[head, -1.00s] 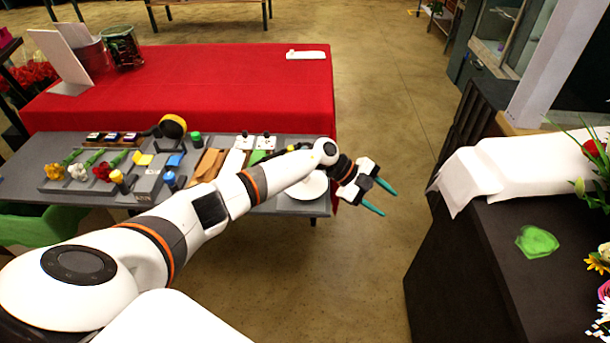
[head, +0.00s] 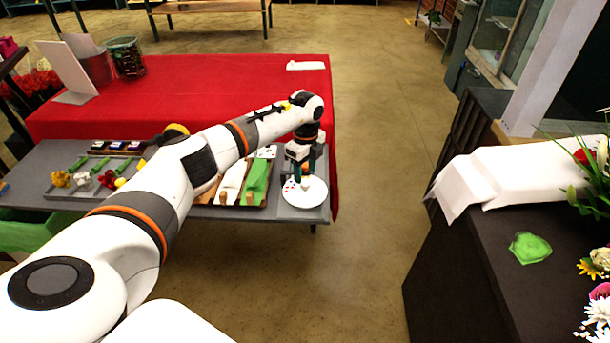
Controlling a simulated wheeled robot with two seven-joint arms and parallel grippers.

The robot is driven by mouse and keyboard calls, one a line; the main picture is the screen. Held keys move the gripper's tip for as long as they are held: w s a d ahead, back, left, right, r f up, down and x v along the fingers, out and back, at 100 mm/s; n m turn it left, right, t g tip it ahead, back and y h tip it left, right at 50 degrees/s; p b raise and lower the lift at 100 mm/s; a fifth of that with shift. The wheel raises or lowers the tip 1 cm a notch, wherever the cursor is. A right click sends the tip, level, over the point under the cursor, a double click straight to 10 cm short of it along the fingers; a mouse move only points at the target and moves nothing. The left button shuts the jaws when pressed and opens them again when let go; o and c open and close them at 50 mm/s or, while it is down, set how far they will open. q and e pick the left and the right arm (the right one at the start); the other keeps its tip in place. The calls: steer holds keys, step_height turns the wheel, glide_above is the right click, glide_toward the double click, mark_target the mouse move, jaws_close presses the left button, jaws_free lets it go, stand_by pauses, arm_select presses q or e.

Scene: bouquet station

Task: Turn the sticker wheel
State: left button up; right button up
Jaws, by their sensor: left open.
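The sticker wheel (head: 304,198) is a round white disc with small red and dark marks, lying flat at the right end of the grey table. A small pale knob (head: 305,183) stands up from it. My left gripper (head: 305,178) points down over the wheel, open, with its teal fingers around or just beside the knob; I cannot tell whether they touch it. The gripper hides the far part of the wheel. My right gripper is not in view.
Left of the wheel is a wooden tray (head: 210,204) with white and green wraps. A flower tray (head: 65,190) is farther left. A red-covered table (head: 220,90) stands behind. A dark counter (head: 470,270) with flowers is at right, past clear floor.

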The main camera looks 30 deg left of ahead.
mark_target(305, 182)
arm_select(q)
steer(key=shift+f, duration=1.95)
steer(key=c, duration=1)
